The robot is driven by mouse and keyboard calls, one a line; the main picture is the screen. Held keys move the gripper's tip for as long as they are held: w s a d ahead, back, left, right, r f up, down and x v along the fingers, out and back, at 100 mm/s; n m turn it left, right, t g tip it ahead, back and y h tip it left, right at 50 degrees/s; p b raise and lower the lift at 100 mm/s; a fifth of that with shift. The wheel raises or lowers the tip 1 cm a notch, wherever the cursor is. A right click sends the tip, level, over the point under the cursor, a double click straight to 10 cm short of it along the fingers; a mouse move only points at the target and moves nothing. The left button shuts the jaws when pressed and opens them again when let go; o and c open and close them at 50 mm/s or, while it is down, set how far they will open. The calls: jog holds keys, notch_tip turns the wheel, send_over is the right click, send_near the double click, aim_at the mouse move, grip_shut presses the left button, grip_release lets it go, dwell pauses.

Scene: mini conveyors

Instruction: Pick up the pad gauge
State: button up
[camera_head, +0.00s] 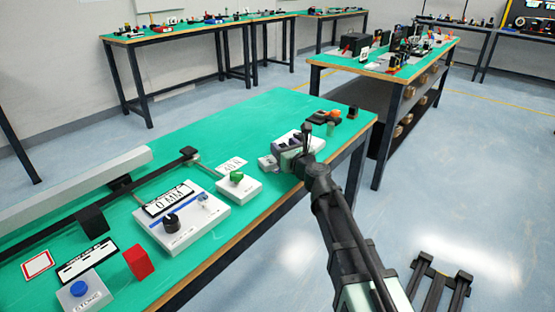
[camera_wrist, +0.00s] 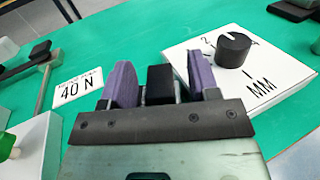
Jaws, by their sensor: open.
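My gripper (camera_head: 287,143) is over the far right part of the green table. In the wrist view its two purple fingers (camera_wrist: 158,76) stand apart and open. A small black block (camera_wrist: 160,85) shows between them, not visibly touching either finger. I cannot tell for sure whether this block is the pad gauge. A white box with a black knob (camera_wrist: 233,48) and the marking "MM" lies just beyond the right finger. In the head view my gripper and wrist hide most of this spot.
A "40 N" card (camera_wrist: 78,90) lies left of the fingers. A white box with a green knob (camera_head: 238,181) stands near it, and a larger white box with a dark knob (camera_head: 172,222) is further left. Dark parts (camera_head: 323,117) lie beyond my gripper. Bare green tabletop (camera_head: 240,118) lies behind.

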grip_shut()
notch_tip(320, 180, up, 20)
jog(key=p, duration=2)
